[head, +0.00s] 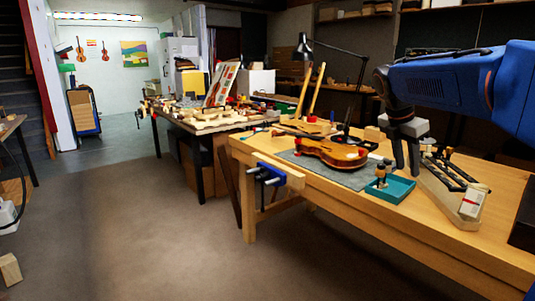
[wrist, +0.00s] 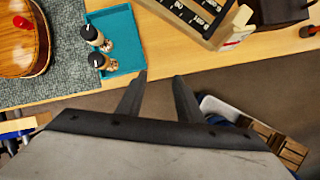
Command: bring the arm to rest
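My blue arm (head: 455,85) reaches in from the right in the head view and bends down over the workbench. My gripper (head: 406,170) hangs above the bench beside the teal tray, fingers pointing down. In the wrist view my gripper (wrist: 158,88) shows two dark fingers apart with nothing between them. Past the fingertips are the bench's front edge and the teal tray (wrist: 122,28). The exact height above the bench is hard to tell.
A violin (head: 330,153) lies on a grey mat left of the teal tray (head: 393,192), which holds small bottles. A wooden case (head: 440,190) stands close right of my gripper. A black lamp (head: 335,50) stands behind. The floor in front of the bench is free.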

